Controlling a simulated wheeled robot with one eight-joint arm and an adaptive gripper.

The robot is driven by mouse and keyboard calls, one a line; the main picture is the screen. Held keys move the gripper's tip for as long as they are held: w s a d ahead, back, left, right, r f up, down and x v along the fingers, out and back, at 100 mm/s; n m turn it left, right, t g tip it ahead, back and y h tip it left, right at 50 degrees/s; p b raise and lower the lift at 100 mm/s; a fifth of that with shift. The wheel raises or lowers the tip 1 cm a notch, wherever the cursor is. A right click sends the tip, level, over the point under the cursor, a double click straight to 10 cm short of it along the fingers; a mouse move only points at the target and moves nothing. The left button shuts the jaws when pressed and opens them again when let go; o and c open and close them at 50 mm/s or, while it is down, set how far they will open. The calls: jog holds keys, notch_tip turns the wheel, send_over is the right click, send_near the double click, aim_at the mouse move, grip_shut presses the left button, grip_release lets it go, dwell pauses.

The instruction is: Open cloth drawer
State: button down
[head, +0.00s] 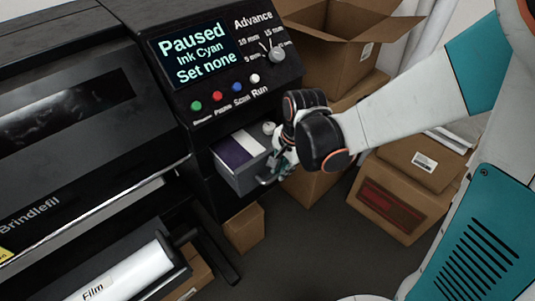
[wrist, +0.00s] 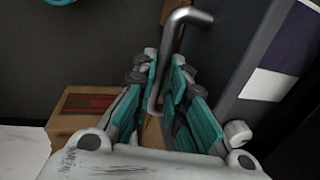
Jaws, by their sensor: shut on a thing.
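The cloth drawer (head: 240,182) is pulled out from the printer's side panel, below the buttons. Purple and white cloth (head: 238,150) lies inside it, and the cloth also shows at the upper right in the wrist view (wrist: 290,50). A grey bent bar handle (wrist: 172,45) is on the drawer front; in the head view it is partly hidden by my gripper. My gripper (head: 277,170) is at the drawer front, its teal fingers (wrist: 160,100) shut around the handle. The drawer's far inside is hidden.
The black printer (head: 80,90) fills the left, with a lit screen (head: 195,50) reading Paused. A film roll (head: 125,275) sits low at left. Cardboard boxes (head: 335,45) stand behind, and another box (head: 400,195) stands to the right. Bare floor (head: 330,240) lies in front of the drawer.

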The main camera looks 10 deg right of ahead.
jog(key=s+d, duration=0.2)
jog(key=s, duration=0.1)
jog(key=s+d, duration=0.1)
jog(key=s, duration=0.1)
jog(key=shift+d, duration=0.15)
jog(key=c, duration=1.9)
grip_release()
notch_tip(320, 180, up, 12)
jog(key=s+d, duration=0.1)
jog(key=shift+s, duration=0.35)
jog(key=shift+d+f, duration=0.15)
